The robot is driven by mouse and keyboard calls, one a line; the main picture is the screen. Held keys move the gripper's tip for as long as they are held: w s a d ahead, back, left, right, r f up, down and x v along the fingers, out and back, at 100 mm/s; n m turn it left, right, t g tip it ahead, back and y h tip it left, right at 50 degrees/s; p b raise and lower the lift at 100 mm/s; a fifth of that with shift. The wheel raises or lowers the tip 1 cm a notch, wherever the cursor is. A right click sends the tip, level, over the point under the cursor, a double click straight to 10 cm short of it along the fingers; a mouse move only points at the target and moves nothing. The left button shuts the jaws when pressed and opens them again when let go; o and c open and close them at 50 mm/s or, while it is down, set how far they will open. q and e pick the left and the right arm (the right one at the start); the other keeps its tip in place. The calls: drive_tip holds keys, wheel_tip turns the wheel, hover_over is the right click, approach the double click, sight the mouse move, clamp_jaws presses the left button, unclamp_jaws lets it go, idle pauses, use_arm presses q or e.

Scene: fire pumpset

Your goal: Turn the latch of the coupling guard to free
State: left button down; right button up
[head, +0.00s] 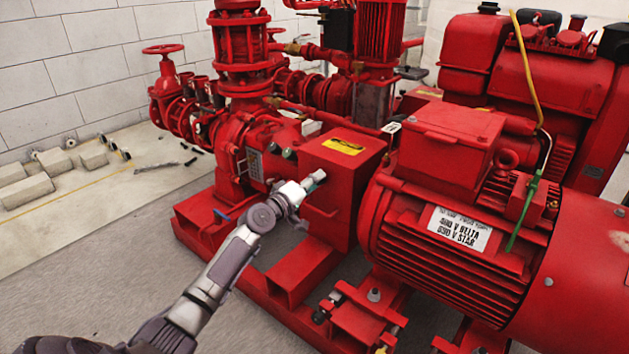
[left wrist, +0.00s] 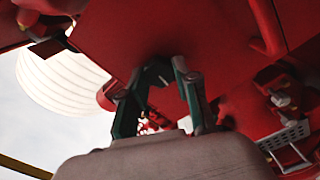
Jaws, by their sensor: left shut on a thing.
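The coupling guard (head: 352,166) is a red box with a yellow label on its top, between the pump and the motor in the head view. My left gripper (head: 315,179) is at the front face of the guard, a little below its top edge. In the left wrist view my left gripper (left wrist: 158,72) has its two green and grey fingers up against the guard's red face (left wrist: 225,45). The fingers are closed on the latch, which they hide, so its turn angle cannot be told. My right gripper is in neither view.
The red motor (head: 455,235) stands close on the right of the guard, with a yellow and green cable above it. The red pump and pipes (head: 240,125) stand on the left. The red base frame (head: 275,275) lies below. The grey floor at the front left is clear.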

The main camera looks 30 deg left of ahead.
use_arm(q)
drive_tip(key=shift+n, duration=0.5)
drive_tip(key=c, duration=0.8)
unclamp_jaws()
drive_tip(key=shift+c, duration=0.2)
drive_tip(key=s+a, duration=0.1)
drive_tip(key=s, duration=1.1)
